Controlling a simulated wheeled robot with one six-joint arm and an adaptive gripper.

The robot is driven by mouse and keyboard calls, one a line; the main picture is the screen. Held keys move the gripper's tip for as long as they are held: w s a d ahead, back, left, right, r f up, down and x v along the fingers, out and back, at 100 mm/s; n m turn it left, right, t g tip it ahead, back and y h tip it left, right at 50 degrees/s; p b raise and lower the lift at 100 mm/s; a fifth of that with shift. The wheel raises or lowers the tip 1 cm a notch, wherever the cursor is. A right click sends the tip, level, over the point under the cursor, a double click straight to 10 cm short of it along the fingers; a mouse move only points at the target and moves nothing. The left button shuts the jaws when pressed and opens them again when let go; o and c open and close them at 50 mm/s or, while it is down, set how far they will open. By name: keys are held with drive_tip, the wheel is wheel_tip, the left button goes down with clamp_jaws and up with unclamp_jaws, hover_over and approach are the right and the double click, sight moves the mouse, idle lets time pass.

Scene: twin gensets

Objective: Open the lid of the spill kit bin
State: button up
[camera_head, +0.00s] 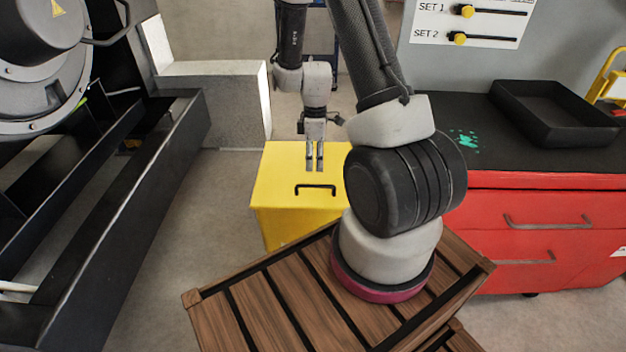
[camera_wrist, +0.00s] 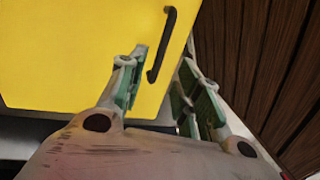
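The spill kit bin is a yellow box (camera_head: 275,220) on the floor just past my wooden-slatted base. Its flat yellow lid (camera_head: 280,175) looks shut, with a black bar handle (camera_head: 315,187) near its front edge. My gripper (camera_head: 315,168) points down over the lid, just behind the handle in the head view. In the wrist view the lid (camera_wrist: 80,50) fills the left side, and the black handle (camera_wrist: 165,45) lies in line with the gap between my fingers (camera_wrist: 162,65). The fingers are apart and empty. I cannot tell whether they touch the lid.
A red drawer cabinet (camera_head: 540,215) with a black top and black tray (camera_head: 555,112) stands right of the bin. A black genset frame (camera_head: 130,210) is at the left. A grey block (camera_head: 215,100) stands behind. Bare floor lies between the frame and the bin.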

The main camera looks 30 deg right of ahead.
drive_tip(key=f, duration=0.4)
drive_tip(key=s+f, duration=0.1)
drive_tip(key=f, duration=0.2)
drive_tip(key=shift+s+a, duration=0.1)
drive_tip(key=shift+a, duration=0.25)
clamp_jaws()
